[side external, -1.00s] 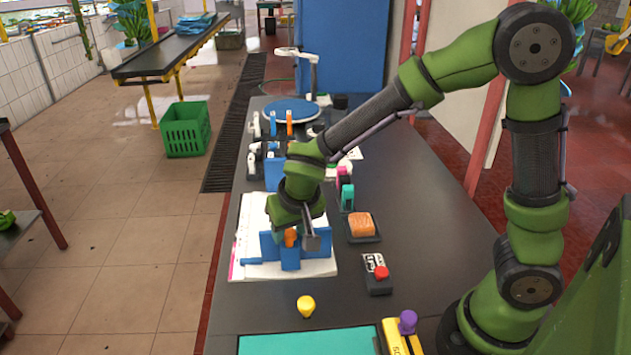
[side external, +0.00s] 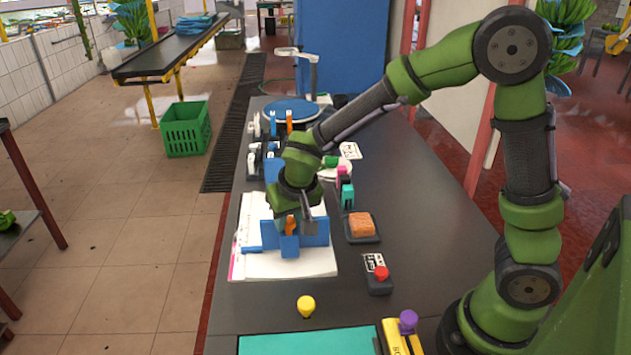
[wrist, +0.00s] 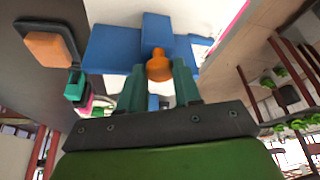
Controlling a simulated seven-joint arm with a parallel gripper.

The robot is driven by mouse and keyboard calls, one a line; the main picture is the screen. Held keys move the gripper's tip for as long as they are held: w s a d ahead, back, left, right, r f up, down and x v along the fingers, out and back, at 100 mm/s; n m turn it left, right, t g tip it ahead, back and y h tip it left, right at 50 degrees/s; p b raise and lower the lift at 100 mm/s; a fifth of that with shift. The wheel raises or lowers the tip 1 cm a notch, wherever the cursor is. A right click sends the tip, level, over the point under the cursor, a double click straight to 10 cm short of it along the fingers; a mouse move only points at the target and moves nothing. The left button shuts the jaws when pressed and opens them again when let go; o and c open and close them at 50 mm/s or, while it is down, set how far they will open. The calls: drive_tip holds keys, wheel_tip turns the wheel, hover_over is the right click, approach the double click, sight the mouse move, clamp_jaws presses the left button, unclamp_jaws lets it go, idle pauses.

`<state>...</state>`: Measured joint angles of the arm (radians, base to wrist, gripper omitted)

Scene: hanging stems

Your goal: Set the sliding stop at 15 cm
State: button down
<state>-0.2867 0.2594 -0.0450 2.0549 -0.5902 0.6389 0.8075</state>
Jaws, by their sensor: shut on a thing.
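The sliding stop (side external: 289,246) is a blue block with wide side plates and an orange knob (side external: 290,224). It stands over the white sheets in the side view. In the wrist view the blue stop (wrist: 112,48) spans the upper middle, with its orange knob (wrist: 159,66) at the centre. My gripper (side external: 294,215) comes from above and behind; its dark green fingers (wrist: 159,80) flank the knob and are shut on it. No scale marks or 15 cm line can be read, and my gripper hides part of the stop.
White sheets (side external: 262,264) with a pink edge lie under the stop. To the right are an orange block on a dark tray (side external: 361,226) and a black box with a red button (side external: 378,277). A yellow knob (side external: 306,306) is in front. Blue and white items stand behind.

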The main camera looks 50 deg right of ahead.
drive_tip(key=w+d, duration=0.6)
drive_tip(key=shift+r, duration=0.1)
drive_tip(key=c, duration=1.1)
unclamp_jaws()
drive_tip(key=v, duration=1.7)
drive_tip(key=shift+s, duration=0.15)
